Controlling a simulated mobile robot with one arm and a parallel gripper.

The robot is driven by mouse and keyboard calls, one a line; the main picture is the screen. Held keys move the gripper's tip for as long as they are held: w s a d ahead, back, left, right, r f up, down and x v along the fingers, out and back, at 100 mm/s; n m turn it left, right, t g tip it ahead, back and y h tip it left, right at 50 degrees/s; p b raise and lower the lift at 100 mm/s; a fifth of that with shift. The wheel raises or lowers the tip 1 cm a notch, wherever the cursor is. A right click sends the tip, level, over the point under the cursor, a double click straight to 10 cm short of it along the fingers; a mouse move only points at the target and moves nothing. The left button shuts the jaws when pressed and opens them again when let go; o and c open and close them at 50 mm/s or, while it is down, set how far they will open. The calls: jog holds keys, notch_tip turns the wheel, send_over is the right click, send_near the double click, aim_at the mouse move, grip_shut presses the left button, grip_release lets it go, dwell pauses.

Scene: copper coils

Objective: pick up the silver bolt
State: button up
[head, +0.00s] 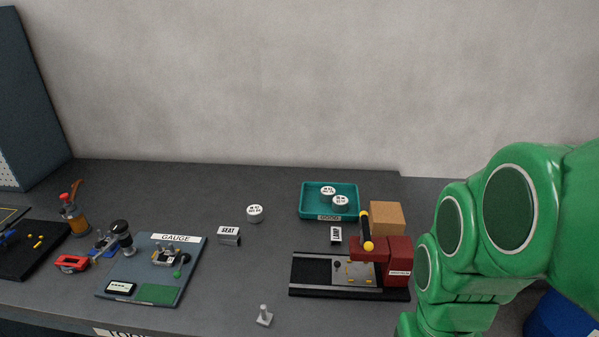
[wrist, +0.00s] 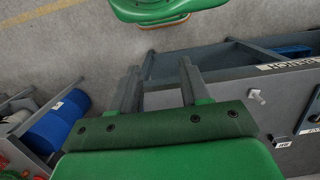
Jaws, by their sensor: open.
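The silver bolt (head: 264,316) stands upright on its wide base on the bench near its front edge, right of the gauge board. It also shows in the wrist view (wrist: 257,96), small, to the right of the fingers. My gripper (wrist: 160,70) is open, with nothing between its two grey fingers. It is clear of the bench, off to the side of the bolt and not touching it. In the head view only my green arm shows, at the right; the gripper itself is out of that view.
The gauge board (head: 178,253) lies left of the bolt. A black and red fixture (head: 385,257) with a yellow-tipped lever stands to its right. A teal tray (head: 309,209) with silver discs is at the back. Around the bolt the bench is clear.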

jog(key=w+a+f+m+g+y, duration=0.1)
jog(key=w+a+f+y, duration=0.1)
jog(key=a, duration=0.3)
jog(key=w+a+f+m+g+y, duration=0.1)
jog(key=w+a+f+y, duration=0.15)
jog(key=a, duration=0.25)
jog(key=m+t+y, duration=0.4)
jog(key=m+y, duration=0.5)
jog(key=m, duration=0.7)
send_over(258, 317)
jog(key=d, duration=0.7)
notch_tip(258, 317, down, 14)
jog(key=shift+f, duration=0.1)
jog(key=shift+f+x, duration=0.15)
jog(key=shift+x, duration=1.25)
jog(key=shift+f+x, duration=0.15)
jog(key=shift+x, duration=2.25)
grip_shut()
